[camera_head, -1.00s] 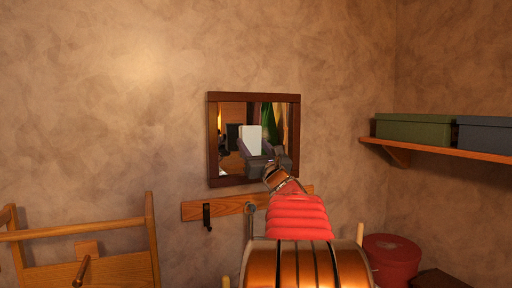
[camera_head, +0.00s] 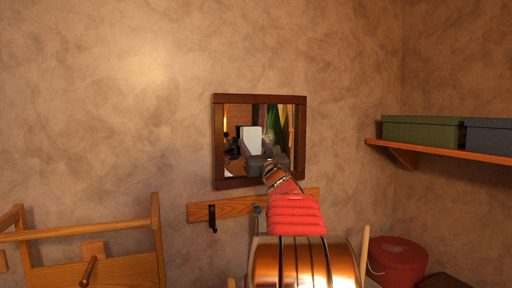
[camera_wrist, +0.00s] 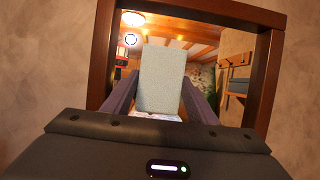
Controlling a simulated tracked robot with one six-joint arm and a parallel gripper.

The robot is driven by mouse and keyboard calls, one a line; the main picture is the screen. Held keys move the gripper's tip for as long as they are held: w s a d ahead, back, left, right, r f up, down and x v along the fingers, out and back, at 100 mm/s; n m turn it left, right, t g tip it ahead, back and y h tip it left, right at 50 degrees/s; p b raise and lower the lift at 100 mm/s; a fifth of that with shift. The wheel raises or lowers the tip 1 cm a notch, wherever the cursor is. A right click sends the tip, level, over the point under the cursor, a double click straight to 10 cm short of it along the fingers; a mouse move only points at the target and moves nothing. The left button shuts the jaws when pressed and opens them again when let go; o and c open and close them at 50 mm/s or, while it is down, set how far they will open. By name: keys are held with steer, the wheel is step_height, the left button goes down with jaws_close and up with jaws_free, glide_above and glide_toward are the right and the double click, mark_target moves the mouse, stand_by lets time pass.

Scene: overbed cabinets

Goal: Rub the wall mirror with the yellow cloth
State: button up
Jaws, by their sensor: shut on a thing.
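The wall mirror (camera_head: 219,145) hangs ahead in a dark brown wooden frame, and its frame (camera_wrist: 266,70) surrounds the middle of the wrist view. My gripper (camera_head: 256,150) is in front of the mirror and hides the lower middle of the glass. In the wrist view my gripper (camera_wrist: 159,100) is shut on a pale grey-white flat piece (camera_wrist: 162,75), which stands upright between the two fingers. The piece also shows pale in the head view (camera_head: 250,137). No yellow cloth shows. I cannot tell whether the piece touches the glass.
A wooden rail (camera_head: 235,207) with dark hooks is below the mirror. A shelf (camera_head: 430,150) at right bears a green box (camera_head: 422,131) and a blue-grey box (camera_head: 490,134). A red round box (camera_head: 398,260) stands at lower right, and a wooden rack (camera_head: 95,231) at lower left.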

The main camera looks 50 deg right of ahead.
steer(key=shift+w+d, duration=0.5)
steer(key=shift+w, duration=0.4)
stand_by(0.8)
steer(key=shift+s+d, duration=0.1)
steer(key=s+d, duration=0.2)
steer(key=d, duration=0.1)
stand_by(0.6)
steer(key=shift+s+d, duration=0.45)
steer(key=shift+d, duration=0.4)
steer(key=shift+s+d, duration=0.4)
steer(key=shift+d, duration=0.45)
steer(key=shift+s+d+f, duration=0.1)
steer(key=shift+d, duration=0.15)
steer(key=shift+s+d, duration=0.45)
steer(key=shift+d, duration=0.2)
steer(key=shift+s+d, duration=0.45)
steer(key=shift+d, duration=0.2)
